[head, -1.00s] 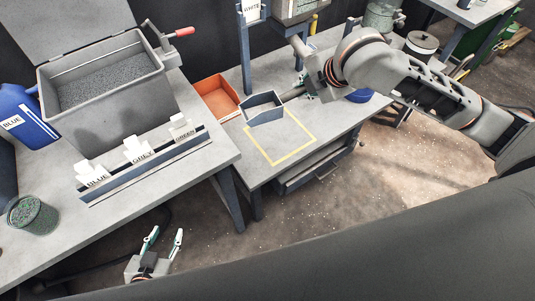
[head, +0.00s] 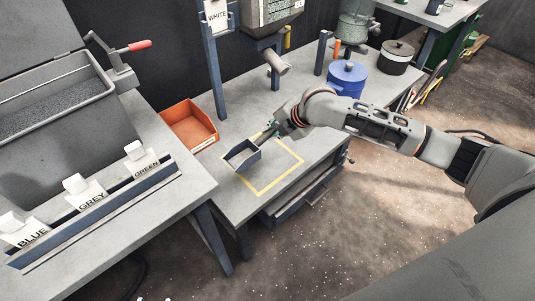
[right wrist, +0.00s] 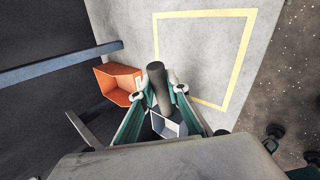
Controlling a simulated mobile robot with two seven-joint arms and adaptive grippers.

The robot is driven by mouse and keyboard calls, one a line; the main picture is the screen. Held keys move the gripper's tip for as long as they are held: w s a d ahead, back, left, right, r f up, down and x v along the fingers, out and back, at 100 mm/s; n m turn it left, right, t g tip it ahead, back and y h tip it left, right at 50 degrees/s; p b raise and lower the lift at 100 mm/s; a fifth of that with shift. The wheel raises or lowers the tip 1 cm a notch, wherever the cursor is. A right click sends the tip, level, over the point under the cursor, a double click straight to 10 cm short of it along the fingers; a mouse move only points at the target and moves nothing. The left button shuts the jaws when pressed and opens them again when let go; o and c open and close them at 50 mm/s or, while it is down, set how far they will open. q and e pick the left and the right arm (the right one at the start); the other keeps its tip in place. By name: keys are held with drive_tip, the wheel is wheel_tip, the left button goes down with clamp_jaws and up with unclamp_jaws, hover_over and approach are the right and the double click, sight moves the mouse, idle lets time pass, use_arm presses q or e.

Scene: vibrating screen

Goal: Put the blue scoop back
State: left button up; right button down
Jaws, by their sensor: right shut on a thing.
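The blue scoop (head: 242,155) is a slate-blue open box with a dark handle. It is at the left corner of the yellow outlined square (head: 287,180) on the middle bench. My right gripper (head: 268,132) is shut on its handle; the right wrist view shows the handle (right wrist: 158,88) between the fingers and the scoop's box (right wrist: 168,125) below it. I cannot tell whether the scoop touches the bench. Only two fingertips of my left gripper (head: 153,298) show, apart, at the bottom edge of the head view.
An orange bin (head: 190,125) stands left of the scoop. A rack with BLUE, GREY and GREEN labels (head: 95,205) is on the left bench. The yellow square's inside is mostly clear.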

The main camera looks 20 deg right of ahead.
wheel_tip(320, 180, down, 10)
drive_tip(key=b, duration=0.2)
drive_tip(key=shift+f+b, duration=0.15)
drive_tip(key=shift+b, duration=0.25)
drive_tip(key=shift+r, duration=0.25)
drive_tip(key=shift+f, duration=0.2)
drive_tip(key=c, duration=2)
unclamp_jaws()
use_arm(q)
drive_tip(key=shift+w+d+r, duration=0.35)
drive_tip(key=shift+w+d, duration=0.2)
drive_tip(key=shift+w, duration=0.2)
use_arm(e)
drive_tip(key=shift+o, duration=0.2)
